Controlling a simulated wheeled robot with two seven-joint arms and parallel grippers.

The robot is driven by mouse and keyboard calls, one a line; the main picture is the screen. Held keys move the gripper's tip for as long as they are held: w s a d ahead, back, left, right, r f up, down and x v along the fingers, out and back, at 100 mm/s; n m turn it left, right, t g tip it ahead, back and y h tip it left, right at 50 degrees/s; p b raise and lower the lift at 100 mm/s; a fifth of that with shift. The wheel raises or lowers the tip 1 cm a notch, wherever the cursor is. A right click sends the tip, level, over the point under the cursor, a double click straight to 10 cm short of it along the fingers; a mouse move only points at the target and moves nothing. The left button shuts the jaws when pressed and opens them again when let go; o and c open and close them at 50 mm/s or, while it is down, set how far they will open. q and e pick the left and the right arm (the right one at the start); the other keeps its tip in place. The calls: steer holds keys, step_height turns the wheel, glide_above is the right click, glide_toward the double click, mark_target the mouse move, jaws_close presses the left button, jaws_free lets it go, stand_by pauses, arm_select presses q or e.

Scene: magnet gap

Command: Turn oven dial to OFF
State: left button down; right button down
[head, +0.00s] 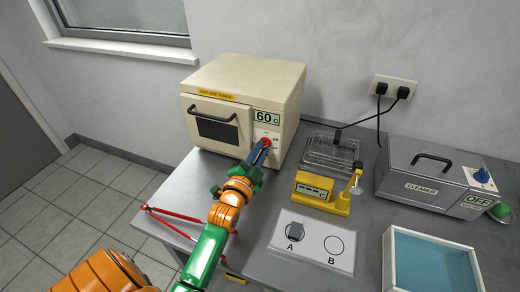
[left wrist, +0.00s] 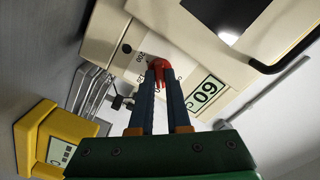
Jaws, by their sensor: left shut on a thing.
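The cream oven (head: 247,100) stands at the back left of the table, with a black-handled door and a display reading 60 C (head: 266,117). Its red dial (head: 266,142) is low on the right of the front panel. My left gripper (head: 260,152) reaches it from the front and is shut on the dial. In the left wrist view the red dial (left wrist: 158,68) shows between the two blue fingertips (left wrist: 160,78). The fingers hide part of the dial and its markings, so I cannot read its setting. My right gripper is in neither view.
In front lie a white A/B card (head: 312,243) and a blue-lined tray (head: 430,262). Red tongs (head: 170,217) lie at the table's left edge.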

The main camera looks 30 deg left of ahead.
arm_select(q)
steer(key=shift+r+n+p, duration=0.1)
steer(key=shift+n+p, duration=1.8)
steer(key=shift+n, duration=3.3)
steer(key=c, duration=0.9)
jaws_free()
steer(key=shift+w, duration=0.1)
